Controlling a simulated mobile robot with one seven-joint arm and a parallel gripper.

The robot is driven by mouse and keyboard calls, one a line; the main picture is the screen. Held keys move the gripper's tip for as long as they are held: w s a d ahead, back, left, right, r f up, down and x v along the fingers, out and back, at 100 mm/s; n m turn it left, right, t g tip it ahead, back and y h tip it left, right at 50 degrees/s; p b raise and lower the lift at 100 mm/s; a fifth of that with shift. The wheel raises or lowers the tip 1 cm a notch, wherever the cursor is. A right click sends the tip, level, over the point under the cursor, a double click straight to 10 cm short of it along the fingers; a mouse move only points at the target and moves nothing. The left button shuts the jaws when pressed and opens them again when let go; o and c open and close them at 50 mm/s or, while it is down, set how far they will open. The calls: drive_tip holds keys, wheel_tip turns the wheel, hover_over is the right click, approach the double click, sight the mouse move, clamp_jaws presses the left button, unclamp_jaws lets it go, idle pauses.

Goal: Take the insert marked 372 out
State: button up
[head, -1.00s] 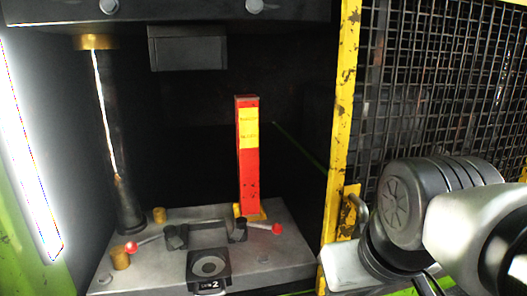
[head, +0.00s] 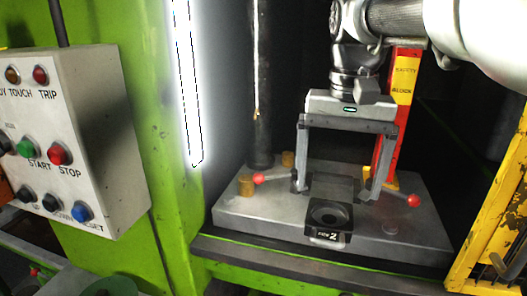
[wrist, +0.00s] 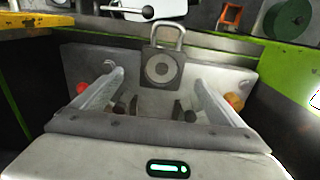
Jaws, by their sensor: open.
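A dark block with a round recess (head: 330,216) sits at the front of the grey press bed, between two clamp levers. Its front label seems to read "SIDE 2"; I cannot read 372 anywhere. In the wrist view the block (wrist: 161,70) shows a ring face and a pale loop at its far edge. My gripper (head: 338,194) is open, its two long fingers pointing down over the bed, behind the block and wide apart. In the wrist view the fingers (wrist: 157,76) reach towards the block with nothing between them. Whether they touch the bed is unclear.
Red-knobbed levers stand left (head: 258,179) and right (head: 413,200) of the fingers. A brass post (head: 246,186) is at the bed's left. A red safety block (head: 400,95) stands behind my gripper. A control box (head: 75,145) and yellow guard frame (head: 497,215) flank the press.

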sight(329, 221)
drive_tip(key=shift+w+a+f, duration=0.3)
drive_tip(key=shift+w+a, duration=0.05)
wheel_tip(329, 221, down, 7)
drive_tip(key=shift+s+d+r+b, duration=0.1)
drive_tip(key=shift+s+d+b, duration=0.05)
drive_tip(key=shift+b, duration=0.45)
drive_tip(key=c, duration=1.9)
drive_tip(key=shift+r, duration=0.15)
drive_tip(key=shift+c, duration=1.3)
